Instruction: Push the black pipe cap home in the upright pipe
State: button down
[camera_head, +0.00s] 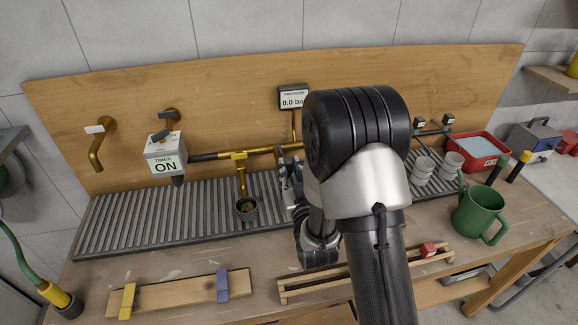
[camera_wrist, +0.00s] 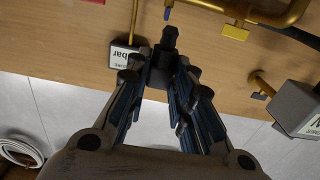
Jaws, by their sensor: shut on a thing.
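In the wrist view my gripper (camera_wrist: 165,65) is shut on the black pipe cap (camera_wrist: 169,40), a stepped dark piece whose narrow end points away from the fingers. A short upright stub with a blue end (camera_wrist: 168,13) shows just beyond that narrow end; it looks like the upright pipe. A small gap shows between them in this view, though I cannot judge depth. In the head view my gripper (camera_head: 290,172) is beside the brass pipework, partly behind my arm. The cap and the pipe mouth cannot be made out clearly there.
A pressure display (camera_head: 293,98) stands on a thin stem close to my gripper. A ribbed drain tray (camera_head: 130,225) lies below. A green mug (camera_head: 478,211) stands at right.

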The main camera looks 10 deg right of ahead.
aim_at(289, 176)
jog(key=shift+s+f+b, duration=0.1)
jog(key=shift+b, duration=0.45)
notch_tip(289, 176, down, 3)
jog(key=shift+f+b, duration=0.15)
jog(key=shift+b, duration=1.1)
jog(key=shift+f, duration=1.15)
jog(key=shift+f, duration=0.25)
jog(key=shift+f, duration=0.35)
jog(key=shift+f, duration=0.1)
jog(key=shift+f, duration=0.5)
jog(key=shift+s+f, duration=0.1)
jog(key=shift+f, duration=0.6)
dwell(0.6)
jog(key=c, duration=1.3)
grip_release()
jog(key=shift+r, duration=0.1)
